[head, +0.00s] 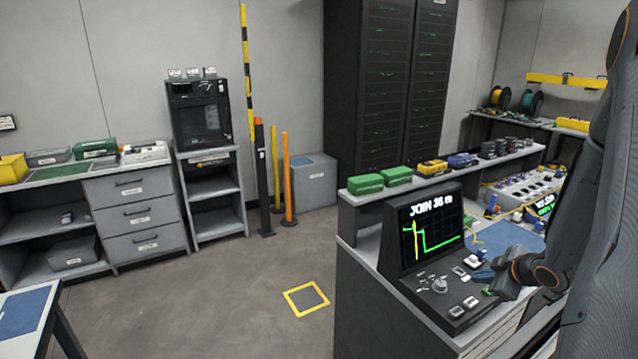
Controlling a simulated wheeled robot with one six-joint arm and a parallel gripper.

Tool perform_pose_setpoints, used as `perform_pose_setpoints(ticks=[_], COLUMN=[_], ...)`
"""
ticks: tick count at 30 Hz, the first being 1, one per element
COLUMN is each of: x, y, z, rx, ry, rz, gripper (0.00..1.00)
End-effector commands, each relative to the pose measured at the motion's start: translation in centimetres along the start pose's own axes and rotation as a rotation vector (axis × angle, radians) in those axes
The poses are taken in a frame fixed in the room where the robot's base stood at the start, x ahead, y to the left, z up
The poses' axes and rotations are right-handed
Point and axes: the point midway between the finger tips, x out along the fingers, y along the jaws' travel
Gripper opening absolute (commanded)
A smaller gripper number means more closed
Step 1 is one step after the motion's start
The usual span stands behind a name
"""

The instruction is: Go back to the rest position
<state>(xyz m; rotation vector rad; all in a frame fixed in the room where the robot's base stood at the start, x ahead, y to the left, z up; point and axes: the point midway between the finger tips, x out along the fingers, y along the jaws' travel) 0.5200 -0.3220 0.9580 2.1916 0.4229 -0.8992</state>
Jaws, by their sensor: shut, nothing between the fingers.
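My arm comes down the right side of the head view, dark with an orange ring at its wrist. My gripper (484,275) is at its end, low over the right part of a console (437,264) on the workbench. It is small in the picture and looks shut, with nothing seen between its fingers. Knobs and small switches lie on the console's sloped front, close to the gripper. I cannot tell whether the gripper touches any of them.
Behind the console, a raised shelf (362,200) bears green boxes (366,184), a yellow device (431,167) and a blue device (462,160). A blue mat (507,238) lies right of the console. A yellow floor square (306,298) marks open floor. Posts (288,180) stand farther back.

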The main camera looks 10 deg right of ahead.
Motion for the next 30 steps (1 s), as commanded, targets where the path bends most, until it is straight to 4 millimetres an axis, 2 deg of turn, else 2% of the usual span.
perform_pose_setpoints(ticks=[5, 8, 11, 16, 18, 21, 24, 27, 30], x=[0.2, -0.6, -2.0, -5.6, -7.3, -9.5, -11.1, -12.0, -12.3], y=[-1.6, -4.1, -7.7, -15.7, -19.3, -23.6, -26.5, -27.9, -28.4], z=[-4.9, -7.9, -10.7, -14.7, -15.9, -17.0, -17.7, -18.0, -18.1], rx=[0.111, 0.221, 0.337, 0.540, 0.615, 0.701, 0.756, 0.785, 0.795], ry=[-0.125, -0.219, -0.306, -0.442, -0.493, -0.555, -0.598, -0.622, -0.630], rz=[0.001, -0.007, -0.026, -0.090, -0.127, -0.178, -0.216, -0.237, -0.244], gripper=[0.00, 0.00, 0.00, 0.00, 0.00, 0.00, 0.00, 0.00, 0.00])
